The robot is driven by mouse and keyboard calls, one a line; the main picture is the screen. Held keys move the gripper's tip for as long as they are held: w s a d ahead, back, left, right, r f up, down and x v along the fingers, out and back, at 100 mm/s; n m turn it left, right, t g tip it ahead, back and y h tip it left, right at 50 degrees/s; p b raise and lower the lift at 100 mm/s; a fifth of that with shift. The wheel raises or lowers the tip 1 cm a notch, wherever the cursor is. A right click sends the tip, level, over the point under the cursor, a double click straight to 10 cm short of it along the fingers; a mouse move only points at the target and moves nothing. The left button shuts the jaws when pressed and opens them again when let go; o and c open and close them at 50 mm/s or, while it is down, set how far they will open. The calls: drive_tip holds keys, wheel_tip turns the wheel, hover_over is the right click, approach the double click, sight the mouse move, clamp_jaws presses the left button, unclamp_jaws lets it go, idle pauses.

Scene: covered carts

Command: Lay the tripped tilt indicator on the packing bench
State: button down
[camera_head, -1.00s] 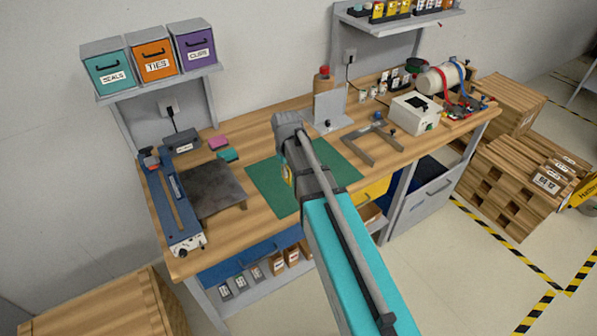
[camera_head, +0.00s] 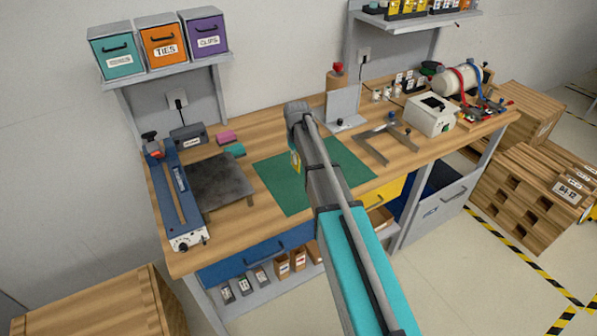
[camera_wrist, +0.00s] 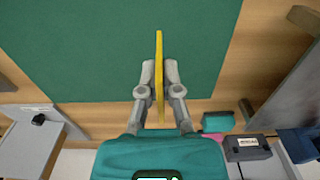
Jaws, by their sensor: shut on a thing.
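My gripper (camera_wrist: 159,78) is shut on a thin yellow piece, taken as the tilt indicator (camera_wrist: 159,50). The wrist view shows it edge-on, upright between the two fingers, so its face and any tripped mark are hidden there. In the head view a small yellow part of the indicator (camera_head: 295,161) shows beside my arm, over the green mat (camera_head: 275,183); most of the gripper is hidden by the arm. The mat lies on the wooden packing bench (camera_head: 235,232). I cannot tell how far the indicator is above the mat.
Left of the mat are a dark plate (camera_head: 220,183) and a blue trimmer (camera_head: 176,200). Pink and teal blocks (camera_head: 234,150) lie behind. A grey upright plate (camera_head: 343,105), a grey frame (camera_head: 375,150) and a white box (camera_head: 430,115) stand right. Much of the mat is clear.

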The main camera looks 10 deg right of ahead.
drive_tip(key=shift+w+d+f, duration=0.1)
drive_tip(key=shift+w+f, duration=0.35)
drive_tip(key=shift+f, duration=0.1)
drive_tip(key=shift+w+f+b, duration=0.5)
drive_tip(key=shift+f+b, duration=0.25)
drive_tip(key=shift+b, duration=0.25)
drive_tip(key=shift+s+f+b, duration=0.1)
drive_tip(key=shift+f+b, duration=1.15)
drive_tip(key=shift+f+b, duration=0.35)
drive_tip(key=c, duration=0.8)
unclamp_jaws()
drive_tip(key=shift+r, duration=0.1)
drive_tip(key=shift+r, duration=0.15)
wheel_tip(320, 180, up, 12)
drive_tip(key=p, duration=1.2)
drive_tip(key=shift+r+p, duration=0.15)
drive_tip(key=shift+p, duration=0.25)
